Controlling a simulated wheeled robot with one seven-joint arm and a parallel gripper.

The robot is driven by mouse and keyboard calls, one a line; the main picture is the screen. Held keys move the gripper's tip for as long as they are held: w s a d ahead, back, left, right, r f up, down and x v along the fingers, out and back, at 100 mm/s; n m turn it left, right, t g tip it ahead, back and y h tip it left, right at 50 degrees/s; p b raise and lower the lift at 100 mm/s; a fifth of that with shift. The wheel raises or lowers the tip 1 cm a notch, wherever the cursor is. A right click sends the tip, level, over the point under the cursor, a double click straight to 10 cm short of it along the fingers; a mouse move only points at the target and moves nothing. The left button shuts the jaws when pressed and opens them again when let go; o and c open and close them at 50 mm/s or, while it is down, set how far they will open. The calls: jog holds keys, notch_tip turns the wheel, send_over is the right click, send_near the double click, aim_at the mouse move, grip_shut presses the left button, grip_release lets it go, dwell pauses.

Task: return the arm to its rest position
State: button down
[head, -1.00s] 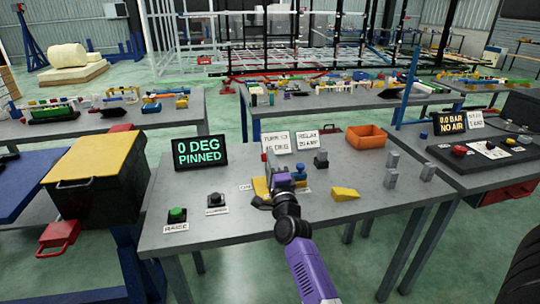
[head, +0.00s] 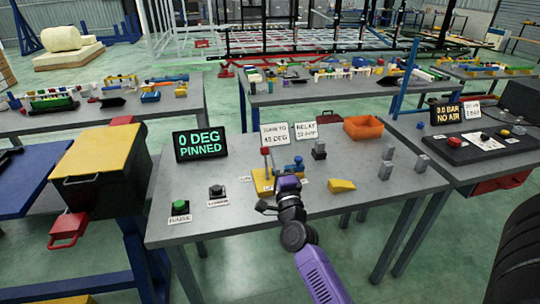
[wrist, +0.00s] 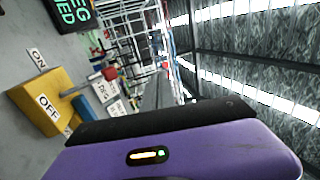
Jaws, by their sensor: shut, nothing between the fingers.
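My gripper (head: 264,207) is shut and empty. My purple forearm comes in from the bottom right. The block carries a red-knobbed lever (head: 265,151) that stands roughly upright. In the wrist view my purple housing fills the bottom. The yellow block (wrist: 45,92) there shows ON and OFF labels, and the red knob (wrist: 110,74) points toward the picture's right. I cannot tell the exact gap between gripper and block.
A green button (head: 180,207) and a dark button (head: 216,191) stand front left. A display (head: 200,145) reads 0 DEG PINNED. A yellow wedge (head: 341,185), grey blocks (head: 385,164) and an orange bin (head: 363,128) are to the right. A black tyre (head: 520,255) is at the right edge.

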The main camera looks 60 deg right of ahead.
dwell(0.4)
jog(key=s+a+f+n+t+y, duration=0.15)
jog(key=s+a+n+y, duration=0.3)
jog(key=a+n, duration=0.65)
jog(key=s+a+f+n+t+y, duration=0.1)
jog(key=s+a+n+t+y, duration=0.3)
jog(key=a+n, duration=0.7)
jog(key=s+a+f+n+g+y+b, duration=0.1)
jog(key=s+a+f+n+g+y, duration=0.1)
jog(key=s+a, duration=0.6)
jog(key=s+a+f+n+g+y+b, duration=0.1)
jog(key=s+a+n+y, duration=0.3)
jog(key=a, duration=0.7)
jog(key=s+f+g+y, duration=0.1)
jog(key=s+y, duration=0.1)
jog(key=s, duration=0.2)
jog(key=shift+a+f, duration=0.2)
jog(key=shift+f, duration=0.2)
jog(key=shift+s+g, duration=0.1)
jog(key=shift+g, duration=0.15)
